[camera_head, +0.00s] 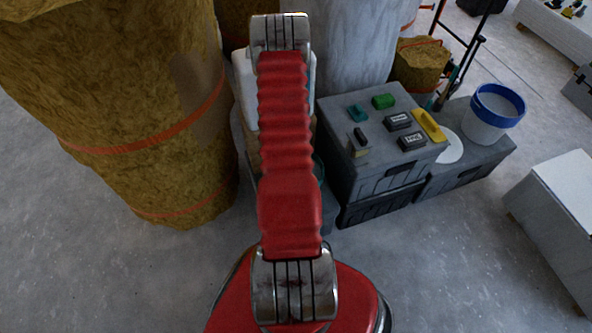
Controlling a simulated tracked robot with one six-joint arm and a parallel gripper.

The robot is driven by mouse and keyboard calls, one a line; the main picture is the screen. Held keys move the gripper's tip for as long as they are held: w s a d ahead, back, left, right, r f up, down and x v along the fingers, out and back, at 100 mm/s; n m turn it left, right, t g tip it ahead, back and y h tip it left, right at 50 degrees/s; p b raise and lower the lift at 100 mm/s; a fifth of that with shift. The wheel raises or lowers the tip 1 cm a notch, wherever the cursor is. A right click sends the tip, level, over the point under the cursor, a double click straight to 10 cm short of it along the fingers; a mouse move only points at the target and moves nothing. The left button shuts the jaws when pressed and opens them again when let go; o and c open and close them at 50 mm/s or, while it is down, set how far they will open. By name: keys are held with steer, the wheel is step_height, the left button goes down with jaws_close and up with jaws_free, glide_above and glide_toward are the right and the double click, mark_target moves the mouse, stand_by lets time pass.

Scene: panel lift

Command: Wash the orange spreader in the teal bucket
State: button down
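My red, ribbed arm stretches up the middle of the view, and my gripper is not in view. I cannot make out the orange spreader. A dull blue-teal curved edge (319,172) shows just right of my arm, beside the grey crate. It may be part of the teal bucket, but my arm hides most of it and I cannot tell what is inside.
A white bucket with a blue rim (490,112) stands further right. Large strapped wool rolls (120,90) fill the left.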

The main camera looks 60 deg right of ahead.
steer(key=shift+f, duration=0.35)
steer(key=shift+r, duration=0.35)
steer(key=shift+r, duration=0.25)
steer(key=shift+f, duration=0.25)
stand_by(0.5)
steer(key=shift+f, duration=0.3)
stand_by(0.3)
step_height(320, 180, up, 10)
steer(key=shift+f, duration=0.25)
stand_by(0.9)
